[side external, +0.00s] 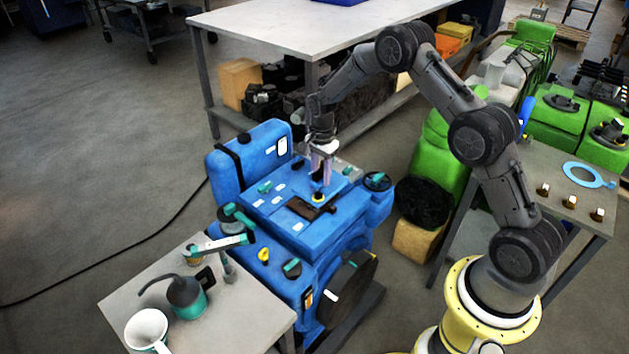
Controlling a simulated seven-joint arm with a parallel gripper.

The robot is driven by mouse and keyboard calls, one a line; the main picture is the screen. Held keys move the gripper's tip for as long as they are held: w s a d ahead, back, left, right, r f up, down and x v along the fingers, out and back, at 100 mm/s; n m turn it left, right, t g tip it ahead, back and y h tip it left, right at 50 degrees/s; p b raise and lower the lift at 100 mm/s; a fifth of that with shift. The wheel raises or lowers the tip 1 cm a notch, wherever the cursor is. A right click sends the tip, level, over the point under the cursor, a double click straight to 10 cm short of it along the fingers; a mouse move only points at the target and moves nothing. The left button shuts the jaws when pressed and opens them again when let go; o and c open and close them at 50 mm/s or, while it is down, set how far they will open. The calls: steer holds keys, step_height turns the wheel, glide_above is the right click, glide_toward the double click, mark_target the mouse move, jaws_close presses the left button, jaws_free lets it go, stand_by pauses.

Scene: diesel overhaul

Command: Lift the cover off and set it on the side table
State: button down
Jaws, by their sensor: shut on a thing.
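The blue engine (300,232) stands in the middle of the side external view. The cover (336,186) appears to be the flat blue plate on its top. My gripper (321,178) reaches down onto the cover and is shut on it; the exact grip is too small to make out. The cover sits level at the engine top, and I cannot tell whether it is clear of the engine. A dark brown opening (304,208) shows beside it. A small grey side table (249,318) stands at the lower left. Another grey table (549,165) stands at the right.
The left table holds a teal oil can (187,297), a white funnel (147,329) and a teal-handled tool (217,245). The right table holds a blue ring gasket (583,175) and brass parts. A long white bench (290,25) stands behind. Loose teal and yellow parts dot the engine.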

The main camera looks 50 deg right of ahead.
steer(key=s+a+r, duration=0.2)
steer(key=s+r, duration=0.8)
steer(key=shift+r, duration=0.25)
stand_by(0.8)
steer(key=shift+a, duration=0.1)
step_height(320, 180, up, 5)
steer(key=w+a+n, duration=0.2)
steer(key=a+n, duration=0.2)
steer(key=a, duration=0.6)
steer(key=w+a+n, duration=0.2)
steer(key=a+n, duration=0.3)
steer(key=a, duration=0.4)
steer(key=s+a+n, duration=0.3)
steer(key=a+n, duration=0.2)
steer(key=a, duration=0.6)
steer(key=s+a+n, duration=0.2)
steer(key=a+n, duration=0.2)
steer(key=a, duration=0.7)
steer(key=shift+s+d+f, duration=0.1)
steer(key=shift+f, duration=6.2)
steer(key=shift+d+f, duration=0.1)
steer(key=shift+f, duration=6.15)
